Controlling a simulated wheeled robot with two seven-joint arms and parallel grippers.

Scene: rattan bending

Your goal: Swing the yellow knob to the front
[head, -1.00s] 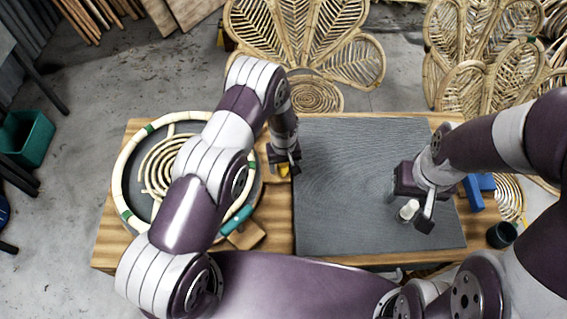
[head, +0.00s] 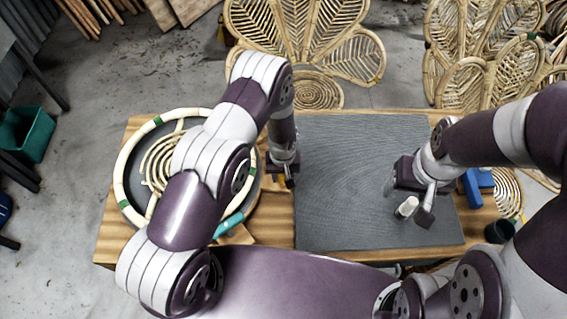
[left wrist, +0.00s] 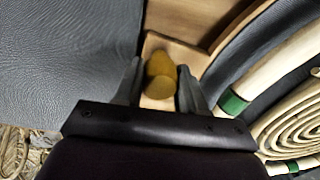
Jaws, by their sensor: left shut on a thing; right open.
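The yellow knob (left wrist: 161,75) shows in the left wrist view, on a pale wooden piece (left wrist: 160,43) beside the round form. My left gripper (head: 287,180) is shut on the knob, with one finger on each side of it in the left wrist view (left wrist: 160,92). In the head view the knob is hidden by the gripper. My right gripper (head: 409,205) is open over the right part of the grey mat, close to a small white cylinder (head: 406,207). I cannot tell whether the cylinder is between its fingers.
A round form with a pale rattan ring (head: 121,178) and coil fills the table's left, partly behind my left arm. A teal tool (head: 228,224) lies at its front. The grey mat (head: 345,180) is mostly bare. A blue object (head: 477,186) and dark cup (head: 499,231) are at right.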

